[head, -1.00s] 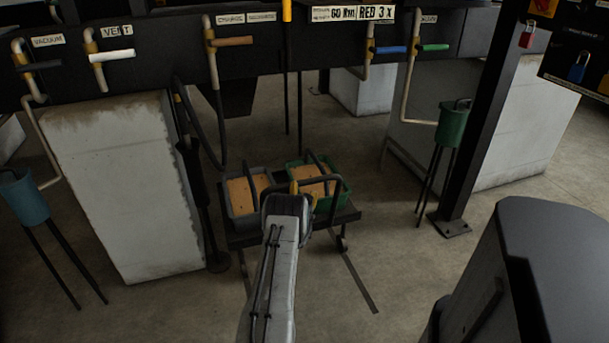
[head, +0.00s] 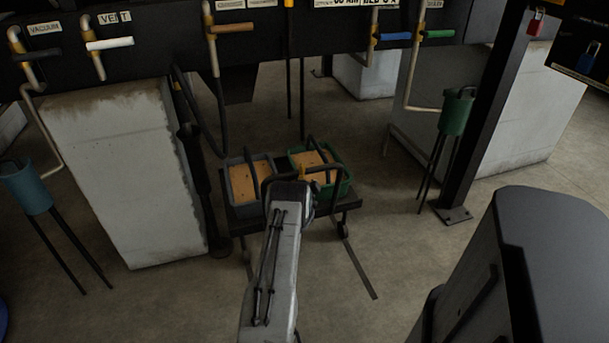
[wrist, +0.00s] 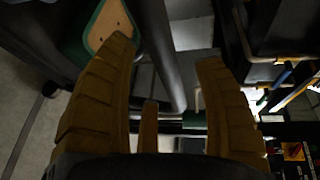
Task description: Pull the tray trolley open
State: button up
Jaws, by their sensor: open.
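The tray trolley (head: 330,213) is a low dark cart on a floor rail, below the pipework. It bears a grey tray (head: 232,190) and a green tray (head: 345,185), both with tan boards inside. A dark handle bar (head: 266,184) rises at its near side. My gripper (wrist: 166,55) is open, its yellow-brown fingers spread. In the wrist view a dark bar (wrist: 157,50), apparently the handle, runs between the fingers; I cannot tell whether they touch it. In the head view my wrist hides most of the gripper and part of the handle.
A pale concrete block (head: 130,185) stands left of the trolley. A black post (head: 465,150) and a green funnel on legs (head: 455,115) stand to the right. A blue funnel (head: 25,188) is at the far left. The floor around the rail is clear.

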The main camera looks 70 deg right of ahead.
jog(key=shift+b+x, duration=0.5)
jog(key=shift+x, duration=1)
